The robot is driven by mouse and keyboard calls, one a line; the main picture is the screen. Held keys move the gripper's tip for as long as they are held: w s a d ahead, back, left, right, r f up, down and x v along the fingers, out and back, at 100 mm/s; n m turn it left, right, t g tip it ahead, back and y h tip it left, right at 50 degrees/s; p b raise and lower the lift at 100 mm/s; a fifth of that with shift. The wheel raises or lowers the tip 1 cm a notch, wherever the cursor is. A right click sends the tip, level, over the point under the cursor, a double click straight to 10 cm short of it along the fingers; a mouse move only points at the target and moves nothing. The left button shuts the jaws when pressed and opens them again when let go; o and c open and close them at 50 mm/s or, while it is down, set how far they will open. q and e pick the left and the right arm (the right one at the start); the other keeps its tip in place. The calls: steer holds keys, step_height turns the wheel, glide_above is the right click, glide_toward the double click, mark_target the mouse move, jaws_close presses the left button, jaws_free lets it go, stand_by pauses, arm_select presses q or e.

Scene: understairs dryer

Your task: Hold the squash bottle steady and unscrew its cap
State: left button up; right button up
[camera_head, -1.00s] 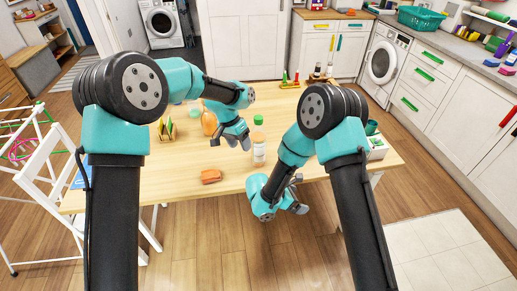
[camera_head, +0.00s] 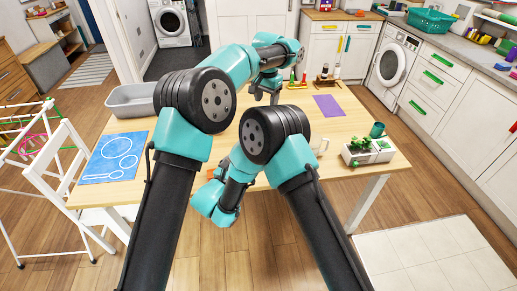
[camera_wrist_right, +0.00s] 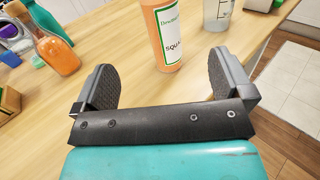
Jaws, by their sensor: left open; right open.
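The squash bottle (camera_wrist_right: 168,38) is orange with a white, green-edged label. It stands on the table (camera_wrist_right: 120,45) in the right wrist view, its top cut off by the frame. My right gripper (camera_wrist_right: 162,70) is open and empty, with the bottle just beyond its fingertips and roughly between them. In the head view my arms hide the bottle and its cap. My left gripper (camera_head: 268,88) is open, pointing down over the back of the table.
Near the squash bottle are an orange-filled glass bottle (camera_wrist_right: 48,42) and a clear bottle (camera_wrist_right: 217,12). On the table are a grey tray (camera_head: 128,98), a blue mat (camera_head: 112,158), a purple sheet (camera_head: 327,105) and a white box with greenery (camera_head: 368,152). A drying rack stands left.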

arm_select(q)
steer(key=shift+a, duration=0.2)
arm_select(e)
steer(key=shift+a, duration=0.1)
arm_select(q)
steer(key=shift+d, duration=0.1)
arm_select(e)
steer(key=x, duration=1.7)
steer(key=shift+w, duration=0.15)
steer(key=shift+c, duration=0.5)
